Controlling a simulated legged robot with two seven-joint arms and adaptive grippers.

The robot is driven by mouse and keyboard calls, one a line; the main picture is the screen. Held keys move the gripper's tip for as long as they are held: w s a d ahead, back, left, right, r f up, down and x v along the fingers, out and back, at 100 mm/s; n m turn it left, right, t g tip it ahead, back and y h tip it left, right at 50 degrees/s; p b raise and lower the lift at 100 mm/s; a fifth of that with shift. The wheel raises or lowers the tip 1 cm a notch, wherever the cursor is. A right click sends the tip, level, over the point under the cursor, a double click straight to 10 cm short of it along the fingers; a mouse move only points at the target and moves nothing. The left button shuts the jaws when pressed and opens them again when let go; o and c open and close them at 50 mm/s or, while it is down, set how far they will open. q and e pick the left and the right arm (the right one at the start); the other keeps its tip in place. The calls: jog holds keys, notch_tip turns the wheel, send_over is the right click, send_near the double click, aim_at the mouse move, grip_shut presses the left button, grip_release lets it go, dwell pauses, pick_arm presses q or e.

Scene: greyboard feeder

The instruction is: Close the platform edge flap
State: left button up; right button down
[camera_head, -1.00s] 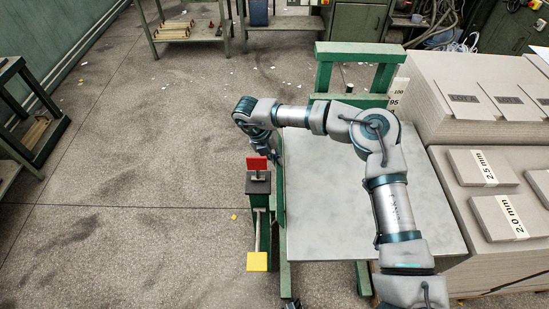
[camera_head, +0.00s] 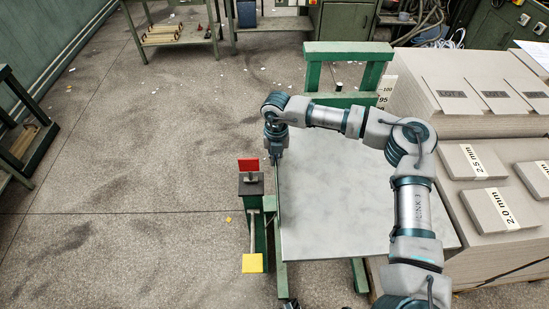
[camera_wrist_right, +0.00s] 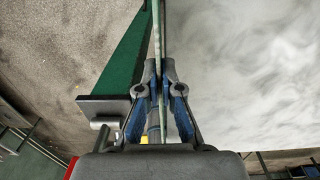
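The grey platform (camera_head: 350,215) stands on a green frame, and its surface also fills the right of the right wrist view (camera_wrist_right: 250,60). The platform edge flap (camera_head: 278,215) is a thin green strip along the platform's left edge. In the right wrist view the flap (camera_wrist_right: 157,35) shows edge-on, running down between the fingers. My right gripper (camera_head: 275,157) points down at this edge. Its blue-padded fingers (camera_wrist_right: 159,72) are drawn close together on the flap, one on each side. The flap's far part is hidden by my arm. My left gripper is not in view.
A green post with a red plate (camera_head: 250,165) and a yellow pad (camera_head: 252,263) stands just left of the platform. Greyboard stacks (camera_head: 480,105) crowd the right side. A green end frame (camera_head: 348,50) stands behind.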

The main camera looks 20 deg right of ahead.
jog(key=shift+f, duration=0.1)
jog(key=c, duration=1.4)
grip_release()
jog(key=shift+w, duration=0.1)
jog(key=shift+o, duration=0.2)
notch_tip(320, 180, up, 12)
jog(key=shift+d, duration=0.2)
jog(key=shift+f, duration=0.1)
